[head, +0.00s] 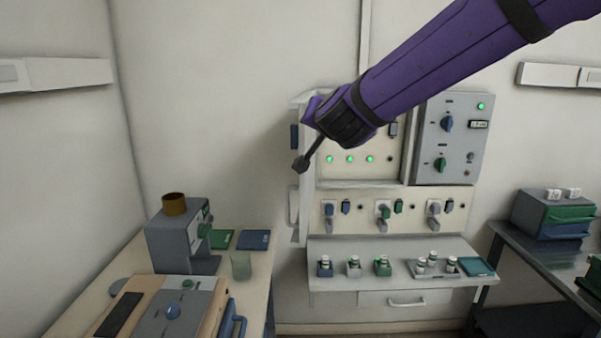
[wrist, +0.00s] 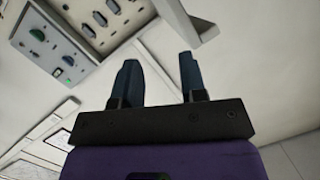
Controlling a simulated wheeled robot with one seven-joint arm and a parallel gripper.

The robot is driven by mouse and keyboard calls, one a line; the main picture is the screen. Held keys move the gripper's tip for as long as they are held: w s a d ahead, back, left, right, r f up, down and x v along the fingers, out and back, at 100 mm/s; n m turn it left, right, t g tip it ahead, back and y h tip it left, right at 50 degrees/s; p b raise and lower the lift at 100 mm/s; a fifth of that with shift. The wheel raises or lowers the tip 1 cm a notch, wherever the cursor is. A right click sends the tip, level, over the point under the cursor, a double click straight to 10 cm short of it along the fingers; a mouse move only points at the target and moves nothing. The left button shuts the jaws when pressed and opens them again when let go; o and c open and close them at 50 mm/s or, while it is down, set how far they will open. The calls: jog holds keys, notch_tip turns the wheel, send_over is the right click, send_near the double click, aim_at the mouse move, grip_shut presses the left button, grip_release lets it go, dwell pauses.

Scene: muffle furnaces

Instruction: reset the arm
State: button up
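My purple arm (head: 435,65) reaches in from the upper right in the head view. Its dark end is raised in front of the wall panel, and my fingers cannot be made out clearly there. In the wrist view my gripper (wrist: 158,58) has its two dark blue fingers well apart. Nothing is between them; pale wall shows in the gap. The gripper touches nothing that I can see.
A panel (head: 335,170) with green lamps and an open door is behind my arm, beside a grey control box (head: 455,140). A shelf (head: 335,247) below carries small jars. A left bench (head: 262,268) holds instruments; a dark table (head: 515,255) stands right.

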jog(key=s+d+r+n+g+y, duration=0.15)
jog(key=s+d+n+g, duration=0.25)
jog(key=s+d, duration=0.75)
jog(key=s+d+f+g+h, duration=0.2)
jog(key=s+d, duration=0.5)
jog(key=s, duration=0.4)
jog(key=s+d+f+g+h, duration=0.1)
jog(key=s+d+f+g, duration=0.3)
jog(key=s+d+f, duration=0.3)
jog(key=s, duration=0.4)
jog(key=shift+d+h, duration=0.25)
jog(key=shift+h, duration=0.1)
